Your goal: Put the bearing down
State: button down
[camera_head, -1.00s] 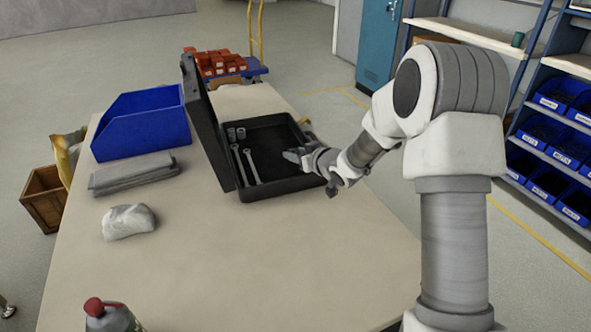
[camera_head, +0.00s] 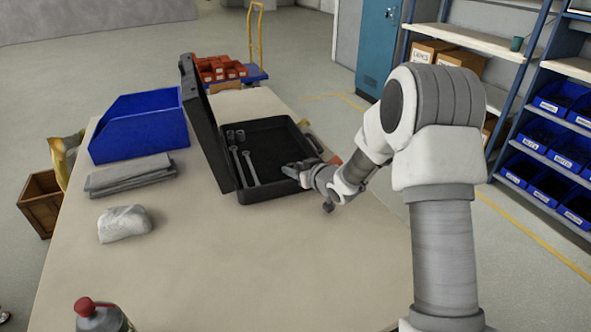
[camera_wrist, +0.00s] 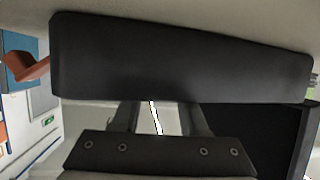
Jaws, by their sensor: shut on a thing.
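The open black case (camera_head: 283,192) lies on the table with its lid (camera_head: 207,130) raised on the left. Two wrenches (camera_head: 250,167) and two small sockets (camera_head: 235,134) sit in its left part. My gripper (camera_head: 290,171) is over the right part of the case, near its right wall. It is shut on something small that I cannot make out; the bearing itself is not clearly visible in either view. In the wrist view a broad dark slab (camera_wrist: 180,60), probably the case wall, hides my fingertips.
A blue bin (camera_head: 140,135), folded grey cloth (camera_head: 130,174), crumpled white cloth (camera_head: 124,223) and red-capped bottle (camera_head: 100,315) stand left on the table (camera_head: 215,265). An orange thing (camera_head: 335,160) is just beyond my gripper.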

jog(key=shift+c, duration=2.2)
grip_release()
jog(key=shift+s+f, duration=0.15)
jog(key=shift+f, duration=0.45)
jog(key=shift+s, duration=0.1)
jog(key=shift+r+p, duration=0.4)
jog(key=r+p+v, duration=0.1)
jog(key=p+v, duration=0.1)
jog(key=v, duration=1)
jog(key=shift+w, duration=0.25)
